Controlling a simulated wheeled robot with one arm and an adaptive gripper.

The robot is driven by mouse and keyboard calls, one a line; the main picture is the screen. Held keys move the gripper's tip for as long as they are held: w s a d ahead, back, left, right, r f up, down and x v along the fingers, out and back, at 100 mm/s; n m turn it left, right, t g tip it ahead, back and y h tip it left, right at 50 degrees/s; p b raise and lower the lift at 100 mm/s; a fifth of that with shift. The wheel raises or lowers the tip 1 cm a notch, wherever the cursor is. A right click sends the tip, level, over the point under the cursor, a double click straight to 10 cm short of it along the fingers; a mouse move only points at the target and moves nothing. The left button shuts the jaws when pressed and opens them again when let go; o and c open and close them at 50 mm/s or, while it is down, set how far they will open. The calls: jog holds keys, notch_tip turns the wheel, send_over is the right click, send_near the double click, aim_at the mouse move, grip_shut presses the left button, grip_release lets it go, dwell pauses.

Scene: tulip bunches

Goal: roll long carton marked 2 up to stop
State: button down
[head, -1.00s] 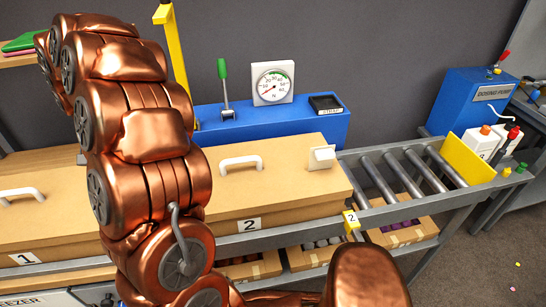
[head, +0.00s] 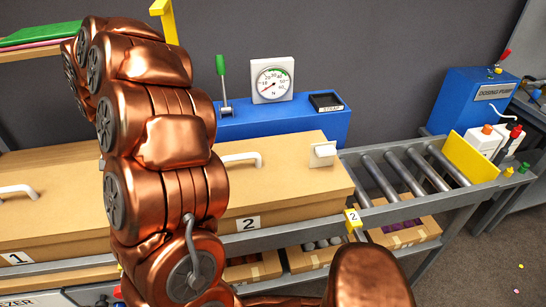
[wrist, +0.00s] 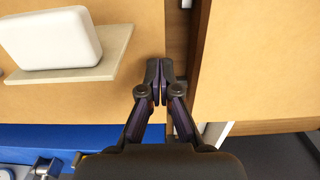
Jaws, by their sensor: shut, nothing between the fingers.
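The long carton marked 2 (head: 290,185) lies on the roller conveyor in the head view, with a white handle and a white block on top. Its right end is near the yellow tag 2 on the front rail. A yellow plate (head: 470,158), likely the stop, stands at the right end, with bare rollers between. My gripper (wrist: 159,68) is shut and empty in the wrist view, its tips at the gap between two carton edges. The left one carries a white block on a pale plate. The arm hides the gripper and carton 2's left end in the head view.
The carton marked 1 (head: 60,215) lies to the left on the same line. A blue unit (head: 285,122) with a green-knobbed lever and a dial gauge (head: 272,79) stands behind carton 2. Open boxes sit below the rail. Bottles (head: 485,138) stand beyond the yellow plate.

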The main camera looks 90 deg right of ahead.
aim_at(240, 155)
jog(key=shift+s+d+f+b, duration=0.1)
jog(key=shift+s+d+b, duration=0.9)
jog(key=shift+s, duration=1.35)
jog(key=shift+s+d+r+b, duration=0.1)
jog(key=shift+s+d+b, duration=0.3)
jog(key=shift+s+b, duration=1.6)
jog(key=shift+s+d+f+b, duration=0.1)
jog(key=shift+s+d+b, duration=0.65)
jog(key=shift+s, duration=2)
jog(key=shift+s+d+b, duration=0.55)
jog(key=shift+s+b, duration=0.15)
jog(key=shift+s, duration=1.35)
jog(key=shift+s+d+b, duration=0.6)
jog(key=shift+s+b, duration=0.1)
jog(key=shift+s, duration=1.3)
jog(key=shift+s+d+b, duration=0.55)
jog(key=shift+s+b, duration=0.15)
jog(key=shift+s, duration=1.35)
jog(key=shift+s+d, duration=0.4)
jog(key=shift+s, duration=1)
jog(key=shift+s+d, duration=0.4)
jog(key=shift+s, duration=1)
jog(key=shift+s+d, duration=0.4)
jog(key=shift+s, duration=1.15)
